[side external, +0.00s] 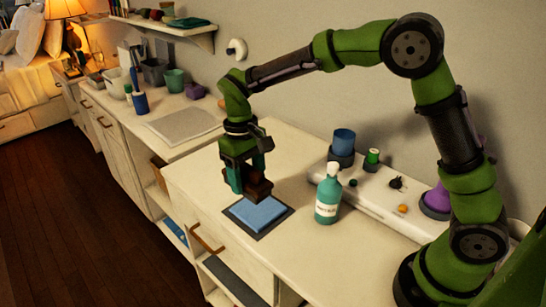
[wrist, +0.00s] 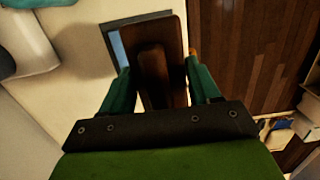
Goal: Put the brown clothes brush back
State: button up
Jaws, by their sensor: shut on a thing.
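The brown clothes brush (side external: 259,190) is held between the teal fingers of my gripper (side external: 246,186), above the counter. It hangs over or just behind a blue folded pad (side external: 262,214) on a dark square mat (side external: 238,228); I cannot tell whether it touches the pad. In the wrist view, the brush (wrist: 166,38) lies lengthwise between the fingers of my gripper (wrist: 159,78), its raised handle toward the camera. It hides most of the pad there.
A teal bottle (side external: 328,195) stands right of the mat. Behind it, a white ledge (side external: 370,199) carries a blue cup (side external: 343,142), a green spool (side external: 372,158), small items and a purple object (side external: 438,197). A grey flat panel (side external: 184,125) lies farther left. The counter's front edge is close to the mat.

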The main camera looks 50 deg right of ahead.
jog(key=s+f, duration=0.2)
jog(key=s, duration=0.4)
jog(key=s+d+f, duration=0.1)
jog(key=s+f, duration=0.1)
jog(key=s, duration=0.4)
jog(key=s+f, duration=0.3)
jog(key=s, duration=0.3)
jog(key=shift+d, duration=0.25)
jog(key=shift+f, duration=2.1)
jog(key=shift+f, duration=0.15)
jog(key=o, duration=1)
